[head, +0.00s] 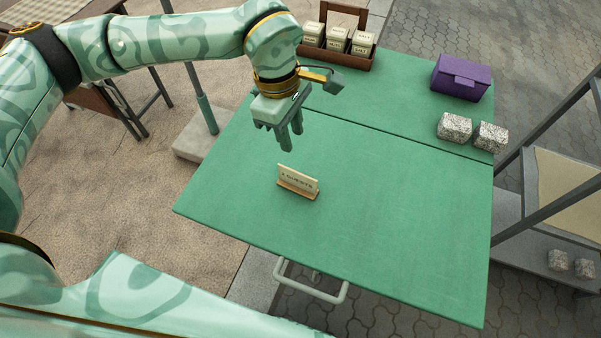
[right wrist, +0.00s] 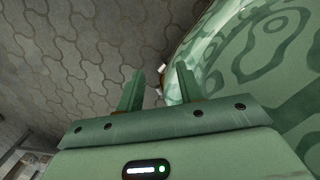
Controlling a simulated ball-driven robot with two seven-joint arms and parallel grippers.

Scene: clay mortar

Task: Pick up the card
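The card (head: 299,178) is a small cream card with dark lettering. It stands upright in a low wooden holder (head: 298,190) on the green table (head: 390,210), left of the table's middle. My left gripper (head: 289,139) hangs above the table, behind and slightly left of the card, pointing down. Its fingers look apart with nothing between them, and it does not touch the card. My right gripper (right wrist: 159,70) shows only in the right wrist view, with its fingers apart and empty, over grey paving. The card is not in that view.
A wooden caddy (head: 345,59) with several labelled cream tins stands at the table's back left. A purple box (head: 461,78) and two speckled blocks (head: 454,127) stand at the back right. A grey metal frame (head: 530,140) rises to the right. The table around the card is clear.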

